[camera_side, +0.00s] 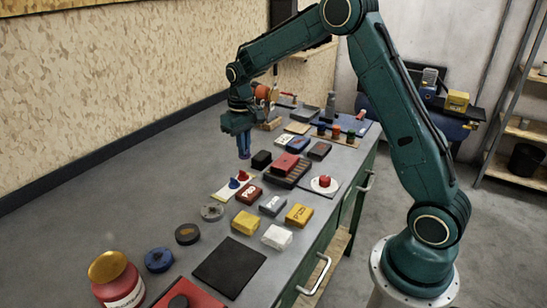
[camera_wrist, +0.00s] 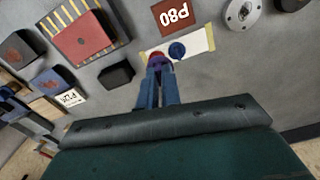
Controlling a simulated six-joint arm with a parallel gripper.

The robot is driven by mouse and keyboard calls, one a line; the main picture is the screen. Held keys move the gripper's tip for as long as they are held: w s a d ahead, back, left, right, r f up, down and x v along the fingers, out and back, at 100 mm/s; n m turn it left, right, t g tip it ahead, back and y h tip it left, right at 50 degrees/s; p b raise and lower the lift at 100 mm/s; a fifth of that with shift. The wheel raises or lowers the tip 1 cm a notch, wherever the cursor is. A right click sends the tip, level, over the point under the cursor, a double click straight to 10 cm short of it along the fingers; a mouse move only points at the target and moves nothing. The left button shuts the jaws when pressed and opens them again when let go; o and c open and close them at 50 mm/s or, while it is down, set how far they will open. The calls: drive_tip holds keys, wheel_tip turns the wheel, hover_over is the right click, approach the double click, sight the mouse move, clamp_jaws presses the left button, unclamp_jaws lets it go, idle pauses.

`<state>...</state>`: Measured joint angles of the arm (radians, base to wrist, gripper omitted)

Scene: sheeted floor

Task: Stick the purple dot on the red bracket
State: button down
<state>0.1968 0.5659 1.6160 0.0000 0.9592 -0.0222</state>
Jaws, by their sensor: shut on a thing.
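My gripper (camera_side: 243,152) hangs above the bench, its blue fingers pointing down and shut on the small purple dot (camera_side: 243,156). In the wrist view the purple dot (camera_wrist: 160,63) shows at the fingertips, partly hidden by them. A red block that looks like the red bracket (camera_side: 286,162) lies on a dark striped tray (camera_side: 290,175), to the right of and below my gripper in the side view. It also shows at upper left in the wrist view (camera_wrist: 80,36). My gripper is apart from it.
A white strip (camera_side: 226,193) with a blue dot (camera_wrist: 177,50) and a red dot (camera_side: 242,175) lies below my gripper. A black block (camera_side: 261,160) stands between gripper and tray. A red P80 block (camera_side: 248,194) and other small blocks crowd nearby. The bench's left side is clear.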

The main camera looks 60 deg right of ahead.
drive_tip(key=s+d+r+m, duration=0.2)
drive_tip(key=s+d, duration=0.5)
drive_tip(key=d, duration=0.4)
drive_tip(key=shift+m, duration=0.8)
drive_tip(key=shift+f, duration=0.2)
hover_over(285, 161)
drive_tip(key=shift+d+f, duration=0.1)
drive_tip(key=shift+f, duration=2.6)
drive_tip(key=shift+f, duration=0.8)
drive_tip(key=c, duration=1.5)
unclamp_jaws()
wheel_tip(285, 161, up, 14)
drive_tip(key=shift+f, duration=0.1)
